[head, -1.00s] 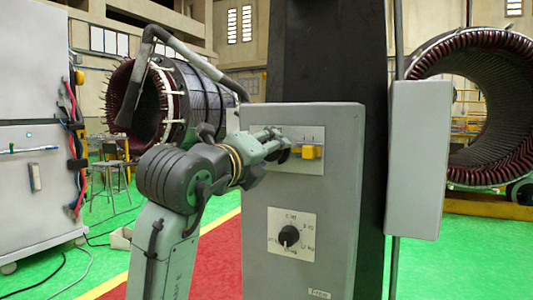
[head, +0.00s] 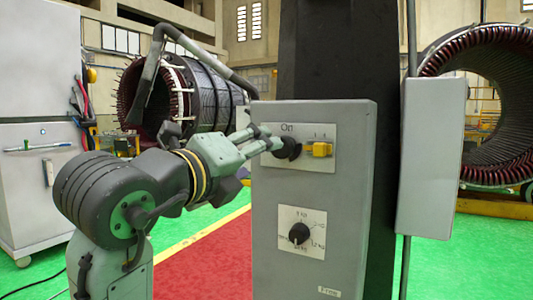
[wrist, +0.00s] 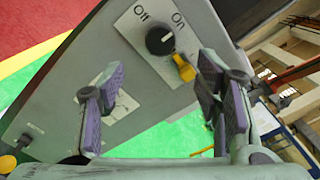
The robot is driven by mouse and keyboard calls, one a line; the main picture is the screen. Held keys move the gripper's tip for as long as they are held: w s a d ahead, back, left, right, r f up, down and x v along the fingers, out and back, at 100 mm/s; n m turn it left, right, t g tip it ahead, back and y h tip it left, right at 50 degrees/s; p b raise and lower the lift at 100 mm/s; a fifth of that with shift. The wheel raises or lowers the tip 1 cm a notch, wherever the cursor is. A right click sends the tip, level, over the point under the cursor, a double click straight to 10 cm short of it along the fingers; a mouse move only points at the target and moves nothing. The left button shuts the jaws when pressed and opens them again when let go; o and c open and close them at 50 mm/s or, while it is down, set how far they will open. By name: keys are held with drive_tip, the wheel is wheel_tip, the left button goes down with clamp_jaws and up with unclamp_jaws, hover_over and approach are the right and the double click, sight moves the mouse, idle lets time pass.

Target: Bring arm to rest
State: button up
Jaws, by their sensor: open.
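The grey control box (head: 264,205) stands in front of me, with a white plate (head: 322,132) marked "On" near its top. In the wrist view, the plate shows "Off" and "On" around a black knob (wrist: 160,41), with a yellow part (wrist: 183,67) beside it. The yellow part also shows in the head view (head: 319,149). My gripper (head: 272,144) is in front of the plate's left part and hides some of it. In the wrist view, my gripper (wrist: 162,88) has its fingers wide apart with nothing between them. The knob appears beyond the fingertips.
A second dial (head: 299,233) sits lower on the box. A dark column (head: 335,50) rises behind it, with another grey box (head: 432,150) at its right. A wound stator (head: 205,92) and a grey cabinet (head: 30,190) stand to the left. Red and green floor is open beside the box.

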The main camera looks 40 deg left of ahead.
drive_tip(key=shift+v, duration=1.15)
